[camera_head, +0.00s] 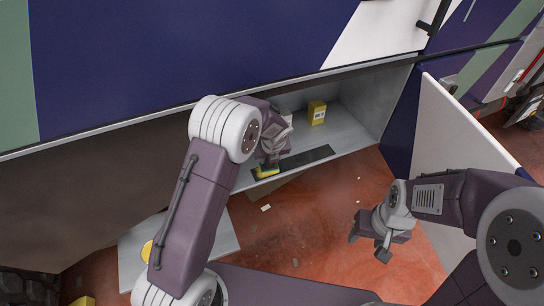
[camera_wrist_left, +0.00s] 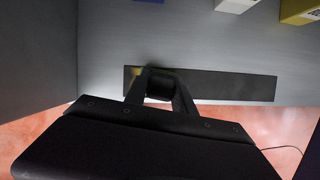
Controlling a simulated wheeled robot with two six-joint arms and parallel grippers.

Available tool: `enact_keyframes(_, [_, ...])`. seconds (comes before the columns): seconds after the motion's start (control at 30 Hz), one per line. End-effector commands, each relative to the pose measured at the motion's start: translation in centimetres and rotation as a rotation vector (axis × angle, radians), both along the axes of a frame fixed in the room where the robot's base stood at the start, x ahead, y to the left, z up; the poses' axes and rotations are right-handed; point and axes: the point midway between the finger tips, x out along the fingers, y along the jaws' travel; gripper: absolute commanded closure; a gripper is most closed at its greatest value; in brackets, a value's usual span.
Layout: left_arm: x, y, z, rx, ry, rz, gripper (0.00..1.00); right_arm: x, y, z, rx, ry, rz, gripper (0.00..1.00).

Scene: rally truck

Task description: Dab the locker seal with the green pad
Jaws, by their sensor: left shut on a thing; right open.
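My left gripper (camera_head: 270,162) reaches into the open locker (camera_head: 352,138) and is shut on a small dark block (camera_wrist_left: 160,86). A yellow edge (camera_head: 267,172) shows just below the gripper in the head view; no green face is visible. A long dark strip (camera_head: 308,157), seemingly the seal, lies along the locker floor's front edge. In the left wrist view the strip (camera_wrist_left: 230,86) runs behind the fingers, and the block overlaps its left part. I cannot tell whether they touch. My right gripper (camera_head: 369,246) is open and empty outside, above the red floor.
A yellow box (camera_head: 317,112) stands on the locker floor behind the strip. The white open door (camera_head: 470,145) is at the right. A grey panel (camera_head: 225,232) with a yellow round thing (camera_head: 147,250) lies lower left, partly behind my left arm. Small scraps litter the floor.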

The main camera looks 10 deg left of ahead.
Motion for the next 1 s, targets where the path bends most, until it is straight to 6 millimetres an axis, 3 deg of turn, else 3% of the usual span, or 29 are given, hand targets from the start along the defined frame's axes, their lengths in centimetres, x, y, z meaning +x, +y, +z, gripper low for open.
enact_keyframes(0.37, [-0.1, 0.2, 0.0, -0.001, -0.002, -0.001, 1.00, 0.0, 0.0, 0.1, 0.000, 0.000, 0.000, 0.48])
enact_keyframes(0.7, [0.8, -1.2, -0.1, -0.001, 0.000, -0.003, 1.00, 0.0, 0.0, 1.2, 0.000, 0.000, 0.000, 0.48])
enact_keyframes(1.0, [0.8, -1.3, -0.3, -0.001, 0.001, 0.000, 1.00, 0.0, 0.0, 1.1, 0.000, 0.000, 0.000, 0.48])
